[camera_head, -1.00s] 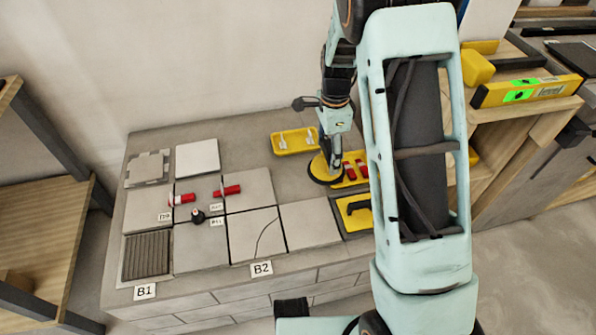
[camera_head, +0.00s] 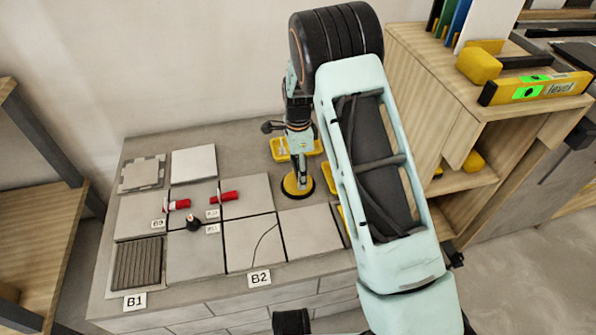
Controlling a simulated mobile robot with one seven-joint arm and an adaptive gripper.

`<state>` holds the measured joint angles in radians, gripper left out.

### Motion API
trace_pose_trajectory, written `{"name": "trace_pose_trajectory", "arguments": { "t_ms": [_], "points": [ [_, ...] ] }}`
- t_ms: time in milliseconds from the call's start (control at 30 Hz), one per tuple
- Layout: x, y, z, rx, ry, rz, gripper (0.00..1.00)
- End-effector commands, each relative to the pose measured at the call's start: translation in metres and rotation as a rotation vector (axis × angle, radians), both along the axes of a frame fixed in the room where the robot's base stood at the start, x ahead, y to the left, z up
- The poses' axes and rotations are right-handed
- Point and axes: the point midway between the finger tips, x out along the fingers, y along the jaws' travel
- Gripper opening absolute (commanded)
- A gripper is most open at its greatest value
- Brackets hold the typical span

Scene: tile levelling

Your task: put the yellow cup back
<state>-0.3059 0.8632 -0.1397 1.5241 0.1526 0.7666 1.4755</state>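The yellow cup (camera_head: 292,188), a round yellow suction disc with a dark rim, is at the end of my gripper (camera_head: 301,165). My gripper points down and appears shut on the top of the cup, though the fingers are small in this view. The cup is over the grey bench just behind the right-hand front tile; I cannot tell whether it touches the surface. A yellow tray (camera_head: 312,153) lies behind it, partly covered by my gripper. Other yellow trays to the right are mostly hidden behind my arm.
Grey tiles (camera_head: 195,255) cover the left and front of the bench, with red clips (camera_head: 230,196) and a small black-topped piece (camera_head: 193,222) on them. A wooden shelf unit (camera_head: 440,85) with a yellow level (camera_head: 535,88) stands at the right. Labels B1 and B2 mark the front edge.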

Motion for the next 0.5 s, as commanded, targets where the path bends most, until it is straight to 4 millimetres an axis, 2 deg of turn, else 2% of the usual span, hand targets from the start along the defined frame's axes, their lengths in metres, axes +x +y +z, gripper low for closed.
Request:
{"name": "trace_pose_trajectory", "arguments": {
  "t_ms": [333,367,500],
  "points": [
    [0.0012,0.0001,-0.0022,0.001,-0.003,0.001,0.43],
    [0.0007,0.0000,-0.0019,0.000,-0.002,0.001,0.75],
    [0.0005,0.0001,-0.0018,0.000,-0.002,0.001,0.89]
  ]
}}
